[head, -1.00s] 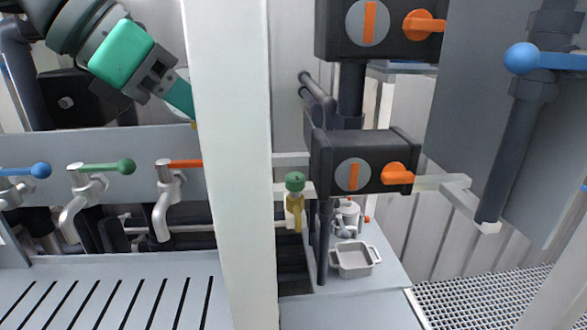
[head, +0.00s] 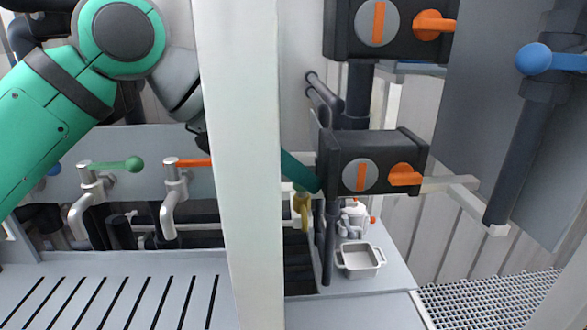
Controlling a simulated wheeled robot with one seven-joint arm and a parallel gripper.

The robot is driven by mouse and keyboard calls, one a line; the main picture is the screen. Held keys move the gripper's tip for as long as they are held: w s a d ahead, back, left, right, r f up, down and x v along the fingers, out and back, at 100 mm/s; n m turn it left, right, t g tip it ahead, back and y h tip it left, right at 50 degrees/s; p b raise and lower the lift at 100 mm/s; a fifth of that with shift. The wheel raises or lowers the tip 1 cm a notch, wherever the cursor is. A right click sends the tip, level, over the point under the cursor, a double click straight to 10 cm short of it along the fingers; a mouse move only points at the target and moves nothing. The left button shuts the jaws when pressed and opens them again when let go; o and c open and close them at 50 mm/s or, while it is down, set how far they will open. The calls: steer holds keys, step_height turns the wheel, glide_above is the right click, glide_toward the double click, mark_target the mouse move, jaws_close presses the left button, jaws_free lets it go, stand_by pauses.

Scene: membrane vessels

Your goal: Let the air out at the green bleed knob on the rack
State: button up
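The green bleed knob is hidden now, behind or at a teal finger of my gripper (head: 302,173). The brass and cream fitting that carries the knob (head: 303,208) shows just below that finger, right of the white post (head: 240,170). My arm comes from the left and passes behind the post, which hides most of the gripper. The finger slants down to the right and ends beside the lower black actuator box. I cannot tell whether it touches the knob or whether the gripper is open or shut.
The lower black actuator (head: 370,162) with an orange handle stands close right of the finger. A dark vertical pipe (head: 330,245) runs below it. Taps with green (head: 130,164) and orange (head: 190,162) levers stand left of the post. A grey tray (head: 361,259) sits on the shelf.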

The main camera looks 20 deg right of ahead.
jaws_close()
steer(key=c, duration=0.8)
jaws_free()
steer(key=shift+w+m+g, duration=0.2)
steer(key=shift+m+g, duration=0.9)
steer(key=shift+m, duration=0.3)
steer(key=c, duration=0.8)
jaws_free()
jaws_free()
steer(key=v, duration=0.7)
steer(key=shift+a+r, duration=0.25)
steer(key=shift+w, duration=0.1)
